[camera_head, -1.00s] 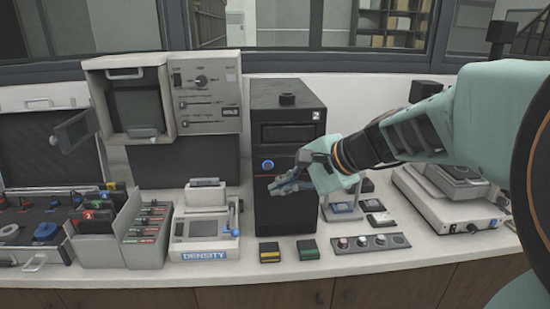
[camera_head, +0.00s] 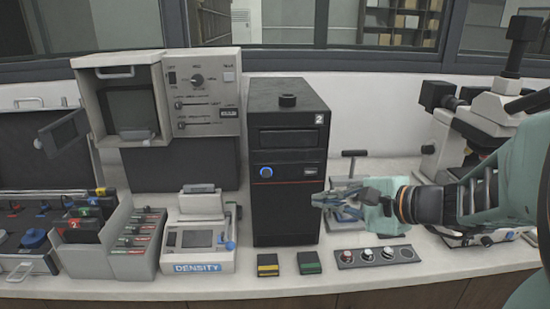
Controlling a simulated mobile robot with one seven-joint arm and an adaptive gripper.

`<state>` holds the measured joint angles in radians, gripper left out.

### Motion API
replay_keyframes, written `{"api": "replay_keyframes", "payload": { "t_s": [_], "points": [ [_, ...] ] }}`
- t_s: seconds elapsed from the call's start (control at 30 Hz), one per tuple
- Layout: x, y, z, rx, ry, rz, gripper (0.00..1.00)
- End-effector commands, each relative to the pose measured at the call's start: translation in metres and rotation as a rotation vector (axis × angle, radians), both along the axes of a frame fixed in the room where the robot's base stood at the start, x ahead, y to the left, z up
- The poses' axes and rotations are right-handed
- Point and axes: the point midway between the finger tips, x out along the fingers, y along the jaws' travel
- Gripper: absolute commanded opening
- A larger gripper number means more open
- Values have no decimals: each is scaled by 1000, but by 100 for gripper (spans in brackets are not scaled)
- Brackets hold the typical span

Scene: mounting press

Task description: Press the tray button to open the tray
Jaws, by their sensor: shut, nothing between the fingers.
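The black tower unit (camera_head: 286,215) stands upright on the counter, with a "2" label at its top right. A round blue button (camera_head: 266,172) is on its front, below a dark closed drawer-like panel (camera_head: 288,138). A small light label (camera_head: 311,170) is at the right of the front. I cannot tell from any marking which part is the tray button. My gripper (camera_head: 318,200) is shut and empty, pointing left at the right edge of the tower front, lower than the blue button and apart from it. I cannot tell whether it touches the tower.
A density device (camera_head: 200,258) and card bins (camera_head: 136,262) stand left of the tower. Yellow (camera_head: 267,265) and green (camera_head: 309,263) blocks lie before it. A strip with round samples (camera_head: 376,253) is at front right. A microscope (camera_head: 485,110) stands at the right.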

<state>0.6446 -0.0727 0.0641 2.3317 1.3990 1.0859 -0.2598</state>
Motion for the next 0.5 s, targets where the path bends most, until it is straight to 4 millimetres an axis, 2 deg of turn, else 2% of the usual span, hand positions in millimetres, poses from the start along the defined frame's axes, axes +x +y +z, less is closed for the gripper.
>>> {"api": "replay_keyframes", "payload": {
  "t_s": [0.3,0.5],
  "points": [
    [2,0,0,1,1,1,0],
    [21,0,0,0,3,2,0]
  ]
}}
